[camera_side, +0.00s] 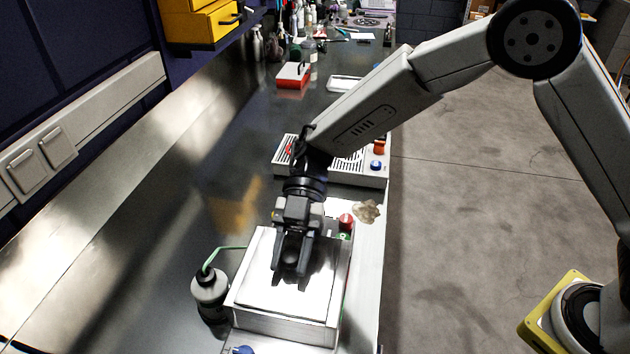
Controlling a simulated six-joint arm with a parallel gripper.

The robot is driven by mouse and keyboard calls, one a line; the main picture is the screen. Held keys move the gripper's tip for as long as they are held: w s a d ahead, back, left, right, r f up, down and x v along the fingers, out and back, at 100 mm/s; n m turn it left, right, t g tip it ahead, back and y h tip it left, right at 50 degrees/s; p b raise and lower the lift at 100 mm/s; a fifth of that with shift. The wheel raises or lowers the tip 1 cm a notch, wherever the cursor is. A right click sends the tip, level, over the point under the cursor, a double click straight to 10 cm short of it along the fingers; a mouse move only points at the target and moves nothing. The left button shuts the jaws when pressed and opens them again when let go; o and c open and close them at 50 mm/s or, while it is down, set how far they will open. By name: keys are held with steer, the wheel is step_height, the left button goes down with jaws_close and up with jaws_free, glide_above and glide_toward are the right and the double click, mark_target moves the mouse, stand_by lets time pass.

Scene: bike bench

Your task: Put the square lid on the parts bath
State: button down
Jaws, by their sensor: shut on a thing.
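The white square lid (258,290) lies over the top of the parts bath, a white box (285,329) near the bench's front edge. The lid looks roughly level and a little turned against the box rim. I cannot tell whether it rests fully on the rim or is just above it. My gripper (290,281) points down over the middle of the lid, with its fingers shut on the lid's handle. The dark fingers mostly hide the handle. The inside of the bath is hidden.
A red box (293,76) stands farther back. The bench's left is clear.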

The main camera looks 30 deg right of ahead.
steer(key=shift+c, duration=1.4)
jaws_free()
steer(key=shift+f, duration=0.1)
steer(key=shift+w, duration=0.1)
